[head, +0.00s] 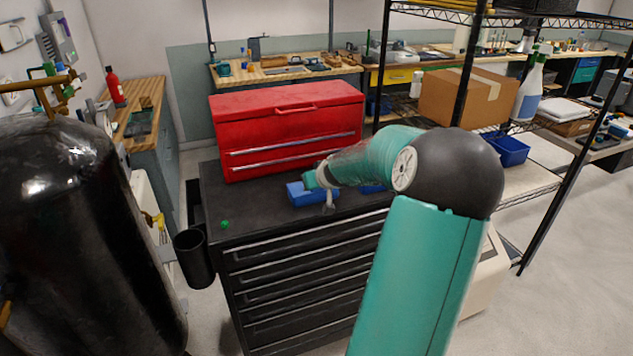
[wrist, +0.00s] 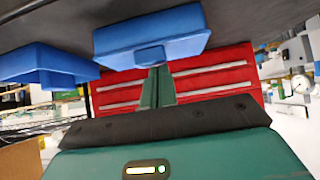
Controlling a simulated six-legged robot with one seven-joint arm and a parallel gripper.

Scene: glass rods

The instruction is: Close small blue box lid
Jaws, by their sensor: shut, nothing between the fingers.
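A small blue box (head: 303,194) sits on the black cabinet top, in front of the red toolbox. In the wrist view, which is upside down, the blue box (wrist: 150,38) shows a tab on its near side. A second blue piece (head: 372,188) shows partly behind my arm; it also shows in the wrist view (wrist: 45,66). I cannot tell whether either piece is the lid or how far a lid stands open. My gripper (head: 309,180) is shut and empty, right by the blue box. Its green fingertips (wrist: 157,72) overlap the tab in view; contact is unclear.
The red toolbox (head: 290,125) stands close behind the blue box. A small green item (head: 225,224) lies at the left front of the black cabinet top (head: 255,222). A black cylindrical holder (head: 194,258) hangs at the cabinet's left side. Wire shelving stands at right.

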